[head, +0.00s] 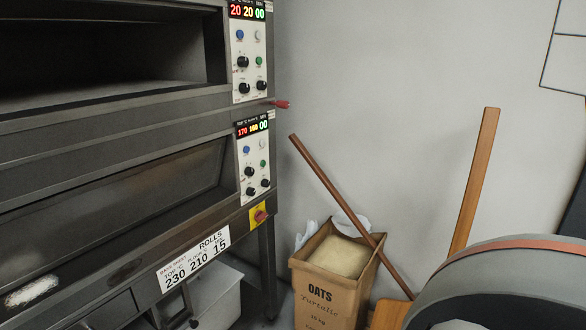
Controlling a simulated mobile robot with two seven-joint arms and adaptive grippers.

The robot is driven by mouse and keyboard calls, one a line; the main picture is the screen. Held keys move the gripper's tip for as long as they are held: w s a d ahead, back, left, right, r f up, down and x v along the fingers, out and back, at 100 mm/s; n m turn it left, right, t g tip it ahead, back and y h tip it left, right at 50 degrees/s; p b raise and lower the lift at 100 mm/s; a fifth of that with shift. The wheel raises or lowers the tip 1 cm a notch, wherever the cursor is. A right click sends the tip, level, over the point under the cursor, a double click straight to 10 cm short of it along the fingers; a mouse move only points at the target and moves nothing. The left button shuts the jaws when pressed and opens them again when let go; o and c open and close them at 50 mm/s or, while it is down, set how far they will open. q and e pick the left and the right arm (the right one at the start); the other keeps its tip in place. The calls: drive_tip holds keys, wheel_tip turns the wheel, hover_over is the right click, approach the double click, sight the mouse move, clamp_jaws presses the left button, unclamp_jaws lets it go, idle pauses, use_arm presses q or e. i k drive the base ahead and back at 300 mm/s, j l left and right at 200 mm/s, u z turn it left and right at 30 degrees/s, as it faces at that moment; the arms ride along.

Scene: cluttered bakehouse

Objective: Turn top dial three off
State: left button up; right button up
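The oven's top control panel (249,55) is at the upper middle, with a lit display reading 20 20 00 (247,11). Neither of my grippers is in view.
A lower panel (254,165) has similar dials. A red handle (281,104) juts right between the panels. The top deck (110,60) looks open. An oats box (328,292), a leaning wooden pole (335,195) and a plank (473,180) stand right. A grey rounded object (500,270) fills the lower right.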

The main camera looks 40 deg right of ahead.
sight(250, 192)
drive_tip(key=z, duration=1.2)
